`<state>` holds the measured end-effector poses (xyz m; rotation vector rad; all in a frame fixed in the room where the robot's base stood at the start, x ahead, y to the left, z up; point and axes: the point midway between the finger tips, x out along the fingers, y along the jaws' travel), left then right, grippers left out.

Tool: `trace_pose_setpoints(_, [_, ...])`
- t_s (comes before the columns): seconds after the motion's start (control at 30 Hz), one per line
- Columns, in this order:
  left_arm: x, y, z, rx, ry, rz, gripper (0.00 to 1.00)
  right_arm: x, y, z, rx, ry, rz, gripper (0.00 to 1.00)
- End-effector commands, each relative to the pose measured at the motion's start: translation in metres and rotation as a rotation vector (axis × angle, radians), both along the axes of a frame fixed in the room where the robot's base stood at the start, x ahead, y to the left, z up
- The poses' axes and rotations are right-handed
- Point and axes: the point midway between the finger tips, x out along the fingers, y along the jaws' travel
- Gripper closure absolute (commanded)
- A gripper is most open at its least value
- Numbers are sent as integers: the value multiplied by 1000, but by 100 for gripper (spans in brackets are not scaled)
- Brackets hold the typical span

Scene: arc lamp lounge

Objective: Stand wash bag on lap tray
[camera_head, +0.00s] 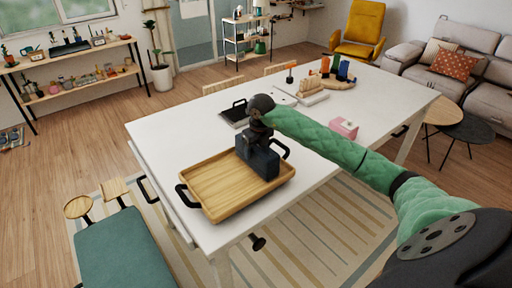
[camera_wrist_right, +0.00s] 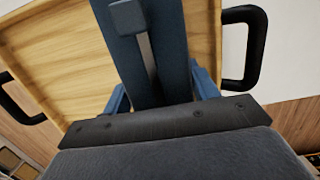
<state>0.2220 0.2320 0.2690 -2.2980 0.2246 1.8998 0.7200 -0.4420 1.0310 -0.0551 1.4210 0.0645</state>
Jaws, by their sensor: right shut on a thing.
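The wash bag (camera_head: 261,160) is a dark blue, box-like bag and stands upright at the back right part of the wooden lap tray (camera_head: 215,188). In the right wrist view the bag (camera_wrist_right: 150,40) fills the middle, with the tray (camera_wrist_right: 60,60) behind it. My right gripper (camera_head: 259,138) is above the bag, pointing down and shut on its top. The bag's underside is hidden, so I cannot tell whether it touches the tray. My left gripper is not in view.
The lap tray sits at the near left end of the white table (camera_head: 180,135). A pink box (camera_head: 344,128), a dark flat tray (camera_head: 236,113) and a wooden rack (camera_head: 312,97) stand farther off. The table between is mostly clear. A green bench (camera_head: 135,250) is at the left.

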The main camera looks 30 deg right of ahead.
Motion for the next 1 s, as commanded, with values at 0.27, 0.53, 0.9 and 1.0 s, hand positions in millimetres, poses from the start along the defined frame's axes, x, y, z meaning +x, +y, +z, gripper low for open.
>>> trace_pose_setpoints(0.27, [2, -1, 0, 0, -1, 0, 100, 0, 0, -1, 0, -1, 0, 75])
trace_pose_setpoints(0.53, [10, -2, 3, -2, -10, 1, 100, 0, 0, -2, 0, 0, 0, 19])
trace_pose_setpoints(0.9, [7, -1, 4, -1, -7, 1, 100, 0, 0, 0, 0, 0, 0, 19])
trace_pose_setpoints(1.0, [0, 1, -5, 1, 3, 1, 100, 0, 0, 3, 0, -1, 1, 19])
